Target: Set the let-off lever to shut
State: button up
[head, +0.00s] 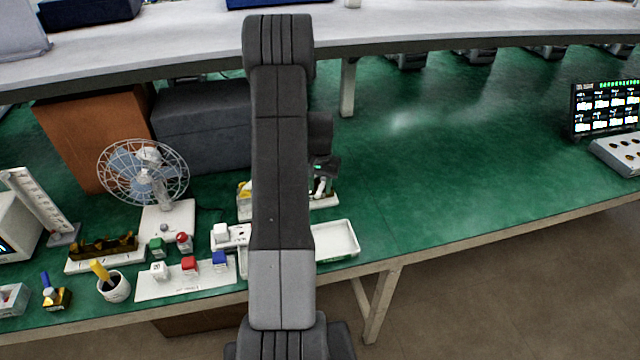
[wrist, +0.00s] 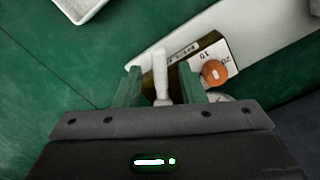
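In the wrist view a white lever (wrist: 160,74) stands up between the two greenish fingers of my gripper (wrist: 160,82). Gaps show on both sides of it, so the gripper is open around the lever and not closed on it. Behind it is a dark and brass-coloured unit with a white label plate (wrist: 207,60) and an orange round knob (wrist: 214,74). The unit sits on a white base (wrist: 262,40). The lever's foot is partly hidden by my gripper. In the head view my arm hides most of this unit; part of its white base (head: 325,202) shows.
A white tray (head: 336,240) lies just in front of the unit. A fan (head: 145,175), a white plate with coloured blocks (head: 205,281) and a cup (head: 115,288) stand to the left. A dark box (head: 203,125) is behind.

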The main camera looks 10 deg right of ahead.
jog(key=shift+f, duration=0.2)
jog(key=shift+c, duration=0.5)
grip_shut()
